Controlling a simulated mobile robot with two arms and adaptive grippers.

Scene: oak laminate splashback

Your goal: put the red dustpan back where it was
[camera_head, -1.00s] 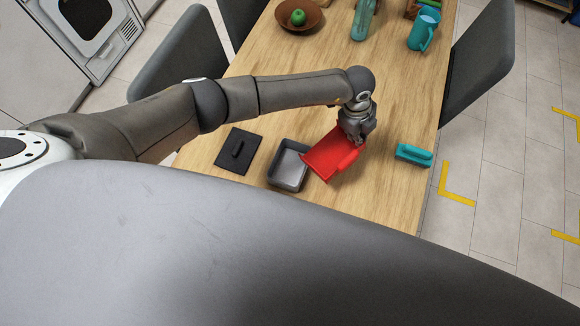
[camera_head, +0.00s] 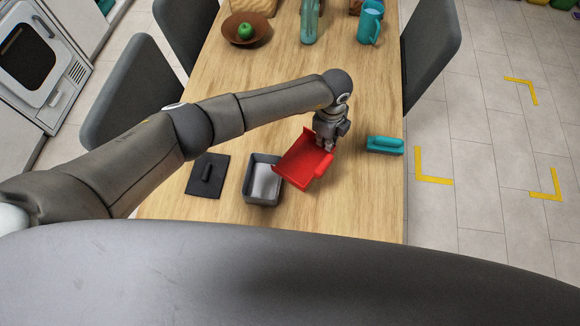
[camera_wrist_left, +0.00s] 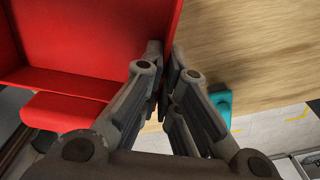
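The red dustpan (camera_head: 302,157) is on the right of the grey tray in the head view, its left edge overlapping the tray's rim in the picture. It looks tilted; I cannot tell whether it touches the table or tray. My left gripper (camera_head: 328,145) is at its right side. In the left wrist view the dustpan (camera_wrist_left: 95,35) fills the upper left, and the fingers of my left gripper (camera_wrist_left: 166,60) are close together with the dustpan's side wall between them. My right gripper is not in view.
The grey tray (camera_head: 249,185), a black flat lidded piece (camera_head: 199,188) and a teal brush (camera_head: 384,145) are on the wooden table (camera_head: 350,205). A brown bowl (camera_head: 235,37) with a green apple, a teal bottle (camera_head: 310,25) and a teal jug (camera_head: 369,25) stand farther back. Chairs flank the table.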

